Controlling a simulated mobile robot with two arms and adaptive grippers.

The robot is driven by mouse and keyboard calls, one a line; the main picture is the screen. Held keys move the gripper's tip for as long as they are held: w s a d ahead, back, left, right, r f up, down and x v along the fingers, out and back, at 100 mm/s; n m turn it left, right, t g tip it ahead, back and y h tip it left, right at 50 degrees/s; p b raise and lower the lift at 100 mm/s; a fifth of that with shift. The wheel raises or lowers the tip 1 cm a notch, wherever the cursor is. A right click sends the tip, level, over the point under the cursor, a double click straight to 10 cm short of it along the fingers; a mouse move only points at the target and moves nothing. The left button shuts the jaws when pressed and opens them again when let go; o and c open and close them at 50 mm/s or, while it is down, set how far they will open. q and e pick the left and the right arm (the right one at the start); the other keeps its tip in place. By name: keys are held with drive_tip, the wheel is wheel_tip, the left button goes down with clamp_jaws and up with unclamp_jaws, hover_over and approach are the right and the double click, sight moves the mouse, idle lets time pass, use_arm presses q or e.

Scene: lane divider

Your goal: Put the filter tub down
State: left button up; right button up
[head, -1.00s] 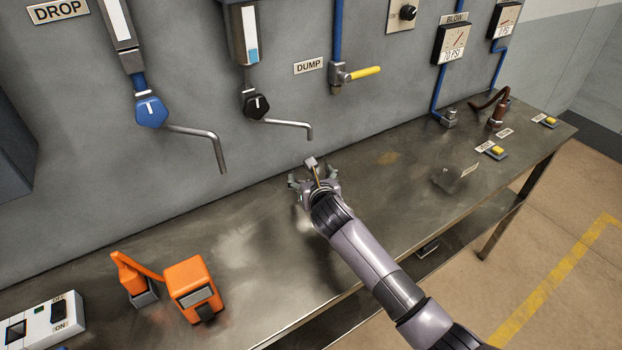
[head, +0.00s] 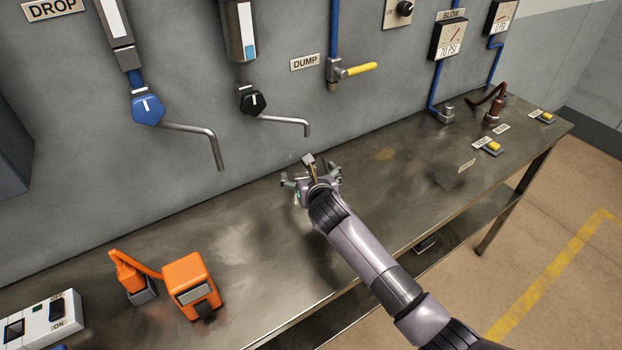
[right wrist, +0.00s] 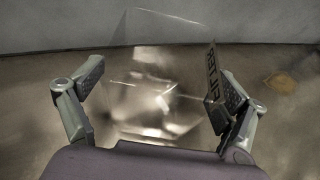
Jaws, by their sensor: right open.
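The filter tub appears to be the clear, see-through shape (right wrist: 150,95) between my right fingers in the right wrist view. Its outline is faint, and I cannot tell whether its base touches the bench. My right gripper (head: 311,176) is open low over the steel bench, near the wall, with a finger on each side of the tub. It also shows open in the right wrist view (right wrist: 155,95). A dark-lettered label (right wrist: 211,75) is partly hidden beside the right finger. In the head view the tub is hardly visible. My left gripper is not in view.
The steel bench (head: 240,240) is clear around the gripper. An orange device (head: 188,285) and a switch box (head: 40,320) stand at left. Bent spouts (head: 205,135) and a yellow-handled valve (head: 350,70) hang on the wall. Yellow buttons (head: 493,147) sit at right.

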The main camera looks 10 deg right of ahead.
drive_tip(key=v, duration=1.2)
drive_tip(key=shift+b, duration=0.4)
